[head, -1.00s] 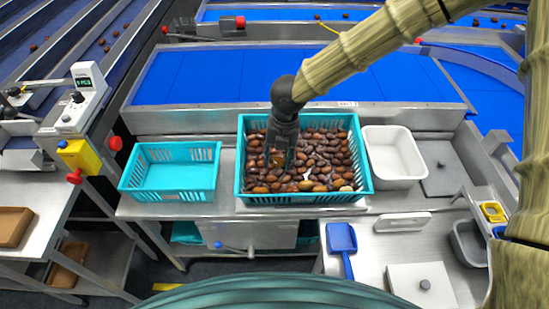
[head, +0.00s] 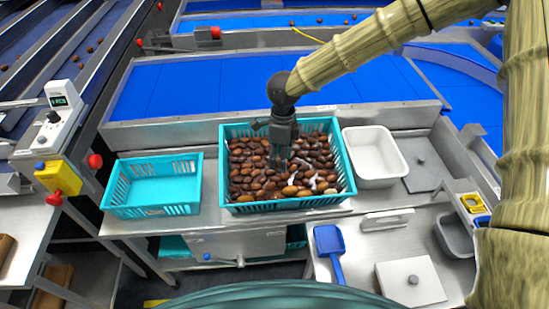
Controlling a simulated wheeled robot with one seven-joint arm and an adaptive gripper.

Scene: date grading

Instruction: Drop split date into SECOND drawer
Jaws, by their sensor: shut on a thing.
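My gripper (head: 279,163) points down into a teal crate (head: 290,206) full of brown dates (head: 252,180). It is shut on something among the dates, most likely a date. The held thing is too small and dark to make out, and I cannot tell whether it is split. A few dates show pale marks (head: 313,182) near the crate's front right. I cannot pick out a drawer marked SECOND in this view.
An empty teal crate (head: 152,211) stands to the left and an empty white tub (head: 375,157) to the right. A blue scoop (head: 329,245) lies in front. A blue belt (head: 200,88) runs behind. A yellow box with red knobs (head: 58,178) stands at far left.

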